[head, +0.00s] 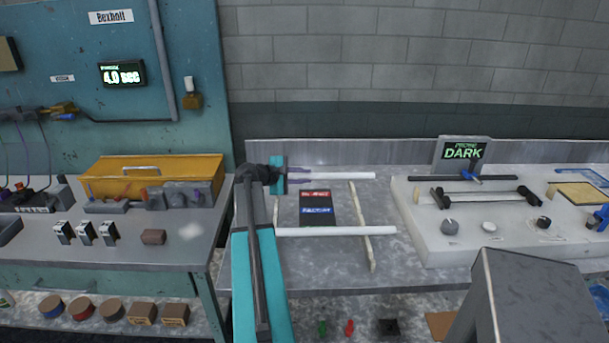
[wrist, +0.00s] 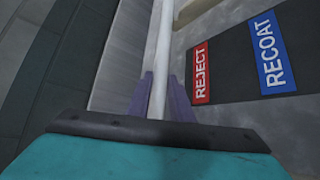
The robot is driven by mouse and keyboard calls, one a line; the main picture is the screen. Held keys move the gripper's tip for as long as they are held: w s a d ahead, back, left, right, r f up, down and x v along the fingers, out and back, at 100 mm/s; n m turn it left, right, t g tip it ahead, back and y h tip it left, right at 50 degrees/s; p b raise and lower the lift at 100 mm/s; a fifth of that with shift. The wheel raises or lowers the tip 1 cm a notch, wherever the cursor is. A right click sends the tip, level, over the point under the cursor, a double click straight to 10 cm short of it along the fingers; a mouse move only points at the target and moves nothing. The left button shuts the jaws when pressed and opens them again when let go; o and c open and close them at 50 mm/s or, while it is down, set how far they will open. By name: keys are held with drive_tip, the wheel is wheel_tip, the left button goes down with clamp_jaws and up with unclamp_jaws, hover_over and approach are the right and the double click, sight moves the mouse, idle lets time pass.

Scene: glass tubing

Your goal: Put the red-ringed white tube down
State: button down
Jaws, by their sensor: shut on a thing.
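My gripper (head: 304,173) has purple fingers shut around a white tube (head: 348,176), which sticks out level to the right over the back of the steel bench. In the wrist view the tube (wrist: 161,50) runs straight away from between the fingers (wrist: 160,100). No red ring shows on it. A second white tube (head: 335,231) lies nearer, crossing a pale rail (head: 362,222). The held tube is beyond the second one, by the rail's far end; I cannot tell whether it touches the rail. A dark mat (head: 318,221) has a red REJECT label (wrist: 201,72) and a blue RECOAT label (wrist: 270,50).
A white fixture (head: 429,245) with dark rods, knobs and a DARK display (head: 462,152) stands to the right. A back ledge (head: 330,152) closes off the bench. A left bench holds a yellow toolbox (head: 150,178). Bare bench (head: 315,262) shows in front of the nearer tube.

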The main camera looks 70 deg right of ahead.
drive_tip(key=shift+f, duration=0.45)
drive_tip(key=c, duration=1.6)
unclamp_jaws()
drive_tip(key=shift+r, duration=0.1)
drive_tip(key=shift+a+r, duration=0.1)
drive_tip(key=shift+r, duration=0.3)
drive_tip(key=b+v, duration=0.2)
drive_tip(key=v, duration=0.9)
drive_tip(key=shift+w+a+r, duration=0.1)
drive_tip(key=shift+w+a, duration=0.15)
drive_tip(key=shift+a, duration=0.05)
drive_tip(key=shift+s, duration=0.15)
